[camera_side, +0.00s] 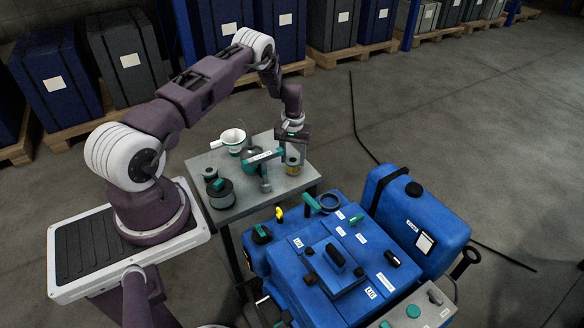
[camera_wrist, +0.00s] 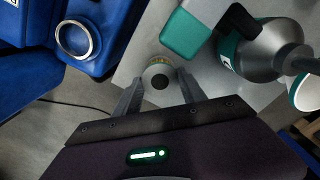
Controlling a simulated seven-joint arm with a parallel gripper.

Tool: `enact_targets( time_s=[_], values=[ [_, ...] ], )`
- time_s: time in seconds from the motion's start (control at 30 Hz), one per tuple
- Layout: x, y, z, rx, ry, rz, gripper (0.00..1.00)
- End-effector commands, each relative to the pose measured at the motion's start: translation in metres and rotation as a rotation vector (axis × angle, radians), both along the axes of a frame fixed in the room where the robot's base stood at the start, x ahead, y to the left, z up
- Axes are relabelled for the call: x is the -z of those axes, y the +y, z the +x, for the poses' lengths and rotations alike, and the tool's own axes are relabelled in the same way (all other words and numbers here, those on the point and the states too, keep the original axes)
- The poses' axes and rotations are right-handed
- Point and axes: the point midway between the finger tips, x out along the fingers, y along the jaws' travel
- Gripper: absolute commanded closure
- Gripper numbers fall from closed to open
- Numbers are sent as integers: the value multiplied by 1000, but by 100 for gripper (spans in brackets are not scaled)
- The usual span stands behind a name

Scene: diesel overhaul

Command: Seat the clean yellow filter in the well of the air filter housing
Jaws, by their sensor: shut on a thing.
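The yellow filter (camera_side: 292,161) is at the right side of the grey table, under my gripper (camera_side: 291,147). In the wrist view the round end of the filter (camera_wrist: 158,76) shows between the two fingers of my gripper (camera_wrist: 160,90), which is shut on it. I cannot tell whether the filter touches the table top. The air filter housing (camera_side: 330,201) is an open grey ring on top of the blue engine, apart from the filter. The ring also shows at upper left in the wrist view (camera_wrist: 94,42).
A white funnel (camera_side: 232,136) and a dark canister with a teal top (camera_side: 221,197) are on the table (camera_side: 240,207). A blue tank (camera_side: 418,222) stands right of the engine (camera_side: 300,262).

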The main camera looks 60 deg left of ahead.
Motion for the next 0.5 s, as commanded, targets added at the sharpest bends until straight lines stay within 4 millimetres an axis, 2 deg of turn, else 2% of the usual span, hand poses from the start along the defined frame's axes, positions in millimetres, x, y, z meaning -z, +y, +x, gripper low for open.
enact_targets(
  time_s=[0.5],
  values=[
    [-39,0,0,0,-1,0,92]
  ],
)
